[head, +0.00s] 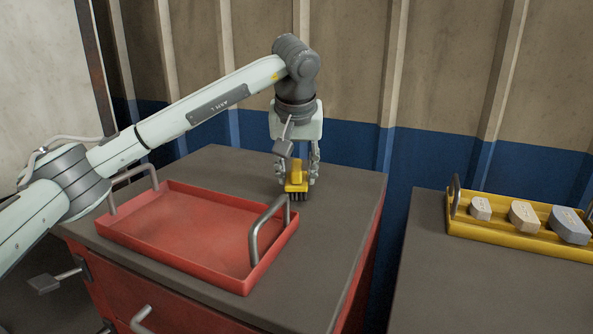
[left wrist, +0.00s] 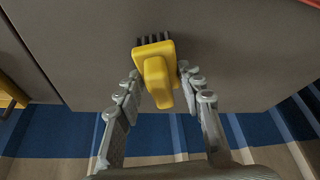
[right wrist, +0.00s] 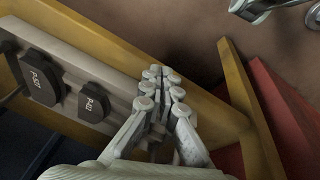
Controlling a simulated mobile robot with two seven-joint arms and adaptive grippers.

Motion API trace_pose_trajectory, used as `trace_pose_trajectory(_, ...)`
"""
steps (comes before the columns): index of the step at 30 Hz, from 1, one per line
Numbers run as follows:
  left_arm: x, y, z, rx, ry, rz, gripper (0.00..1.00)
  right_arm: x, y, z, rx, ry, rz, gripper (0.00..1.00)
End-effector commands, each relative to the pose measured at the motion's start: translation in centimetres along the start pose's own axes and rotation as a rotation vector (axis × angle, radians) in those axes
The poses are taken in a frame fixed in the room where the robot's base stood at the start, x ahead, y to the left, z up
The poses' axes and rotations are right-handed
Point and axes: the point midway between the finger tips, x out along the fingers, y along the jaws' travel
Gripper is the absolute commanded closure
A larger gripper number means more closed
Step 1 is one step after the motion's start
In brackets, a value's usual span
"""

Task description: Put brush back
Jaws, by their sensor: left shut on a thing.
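The brush (head: 296,182) has a yellow body and handle and dark bristles pointing down. It is upright at the back right of the grey cabinet top, right of the red tray. My left gripper (head: 297,176) points down and is shut on the brush; the left wrist view shows the yellow brush (left wrist: 157,75) between the fingers (left wrist: 158,82). I cannot tell whether the bristles touch the top. My right gripper (right wrist: 164,88) shows only in the right wrist view. Its fingers are together with nothing visible between them, beside a pale strip with dark labelled pieces (right wrist: 92,102).
The empty red tray (head: 185,232) with two upright metal handles lies on the cabinet top (head: 335,210). A yellow tray (head: 500,233) with several blocks stands on a separate grey surface (head: 440,280) at right, across a gap. A corrugated wall is behind.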

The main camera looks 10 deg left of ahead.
Motion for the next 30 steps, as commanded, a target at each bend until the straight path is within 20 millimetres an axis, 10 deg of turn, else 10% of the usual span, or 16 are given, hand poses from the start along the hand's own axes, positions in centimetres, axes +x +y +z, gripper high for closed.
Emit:
trace_pose_trajectory(3,0.3,0.0,0.1,0.0,0.0,-0.001,0.86,-0.1,0.0,-0.1,0.0,0.001,0.001,1.0)
trace_pose_trajectory(4,0.3,0.0,0.1,0.0,0.0,-0.001,0.59,-0.3,0.0,-0.2,-0.001,0.002,0.001,1.0)
trace_pose_trajectory(8,0.3,0.0,0.1,0.0,-0.001,-0.001,0.43,-0.6,0.0,-0.5,-0.001,0.011,0.001,1.0)
trace_pose_trajectory(20,-0.4,0.0,-0.1,0.0,0.001,0.001,0.42,-0.5,0.0,-0.6,0.0,0.014,0.001,1.0)
trace_pose_trajectory(30,-7.2,0.0,-0.1,0.001,0.005,0.001,0.42,-0.4,0.1,-0.1,0.0,0.001,0.003,1.0)
